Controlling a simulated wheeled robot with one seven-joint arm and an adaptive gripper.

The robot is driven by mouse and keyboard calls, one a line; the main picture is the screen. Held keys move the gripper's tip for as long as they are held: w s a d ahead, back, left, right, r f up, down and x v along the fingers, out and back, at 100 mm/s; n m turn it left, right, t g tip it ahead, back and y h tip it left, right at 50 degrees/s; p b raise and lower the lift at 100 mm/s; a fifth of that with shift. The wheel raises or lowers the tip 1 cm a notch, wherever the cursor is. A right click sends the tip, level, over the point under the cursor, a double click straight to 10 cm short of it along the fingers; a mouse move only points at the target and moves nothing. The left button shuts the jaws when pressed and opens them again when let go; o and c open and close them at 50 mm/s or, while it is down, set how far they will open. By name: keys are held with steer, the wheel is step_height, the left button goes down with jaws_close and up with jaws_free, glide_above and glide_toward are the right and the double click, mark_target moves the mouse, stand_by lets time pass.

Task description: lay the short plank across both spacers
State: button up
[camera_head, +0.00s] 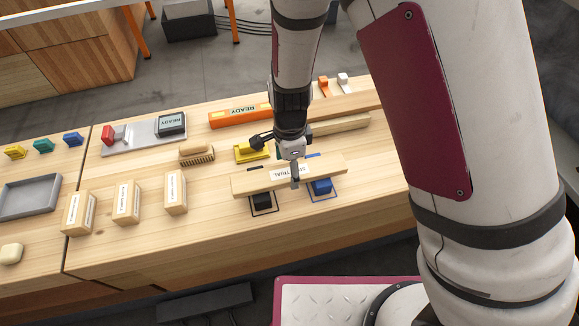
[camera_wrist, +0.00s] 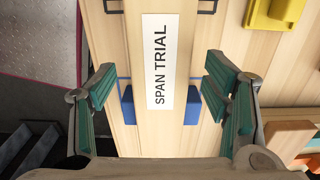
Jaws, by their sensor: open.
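The short plank (camera_head: 242,186), pale wood with a white "SPAN TRIAL" label, lies over the black spacer (camera_head: 262,202) and the blue spacer (camera_head: 322,187) on the bench. Both spacers show below its front edge. In the wrist view the plank (camera_wrist: 161,130) runs up the middle, with the blue spacer (camera_wrist: 191,108) sticking out on both sides. The black spacer is out of that view. My gripper (camera_head: 295,178) is above the plank near the blue spacer. Its green-padded fingers (camera_wrist: 160,90) are open, apart from the plank's edges on either side.
A brush (camera_head: 197,153) and several upright labelled wooden blocks (camera_head: 176,191) stand to the left. Longer wood strips (camera_head: 345,124) lie at the back right. The bench front (camera_head: 215,240) is clear.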

step_height(320, 180, up, 12)
steer(key=p, duration=0.3)
step_height(320, 180, up, 10)
steer(key=n+y, duration=0.1)
steer(key=n, duration=0.2)
glide_above(289, 172)
steer(key=s+d, duration=0.3)
steer(key=d, duration=0.3)
steer(key=s+d+r+n+t, duration=0.1)
steer(key=s+d+r+n, duration=0.2)
steer(key=s, duration=0.3)
steer(key=s+d+r+n, duration=0.4)
steer(key=s+d+n, duration=0.1)
steer(key=s+d, duration=0.1)
steer(key=s+d+r+n+t+h, duration=0.1)
steer(key=s+d+r+n, duration=0.2)
steer(key=s, duration=0.4)
steer(key=shift+s+d+r+n+t, duration=0.25)
steer(key=shift+d+r+n, duration=0.2)
steer(key=shift+d, duration=0.7)
steer(key=shift+w, duration=0.1)
step_height(289, 172, up, 8)
steer(key=t+p, duration=0.1)
steer(key=p, duration=0.5)
steer(key=shift+t, duration=0.35)
steer(key=shift+r, duration=0.1)
